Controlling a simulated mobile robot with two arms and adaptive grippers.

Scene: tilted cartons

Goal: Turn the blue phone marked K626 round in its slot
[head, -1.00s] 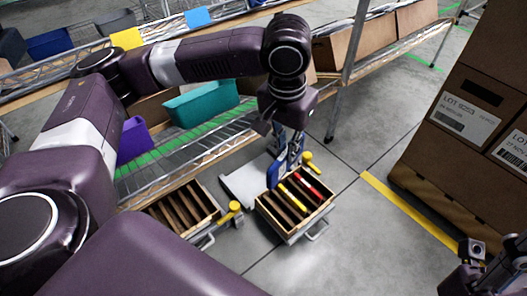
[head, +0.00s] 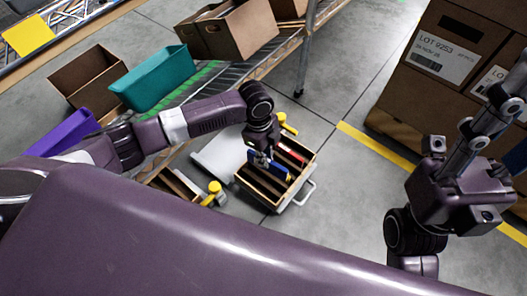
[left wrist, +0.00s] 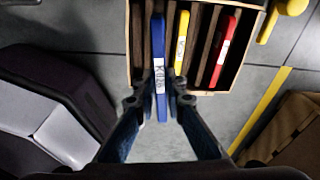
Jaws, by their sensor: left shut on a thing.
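The blue phone (left wrist: 158,45) bears a white label that reads like K626. It stands in a slot of the wooden slotted tray (left wrist: 130,45), its near end over the tray's front edge in the left wrist view. My left gripper (left wrist: 160,100) is shut on that near end, one finger on each side. In the head view the left gripper (head: 262,157) hangs over the tray (head: 272,205) and partly hides the blue phone (head: 281,171). My right gripper (head: 507,120) is at the right edge, fingers spread, tips partly cut off, far from the tray.
A yellow phone (left wrist: 181,42) and a red phone (left wrist: 224,50) stand in the slots to the right. A second slotted tray (head: 175,186) lies left. Yellow knobs (head: 214,187) stick up nearby. Shelving with a teal bin (head: 155,78) is behind; stacked cartons (head: 437,60) stand right.

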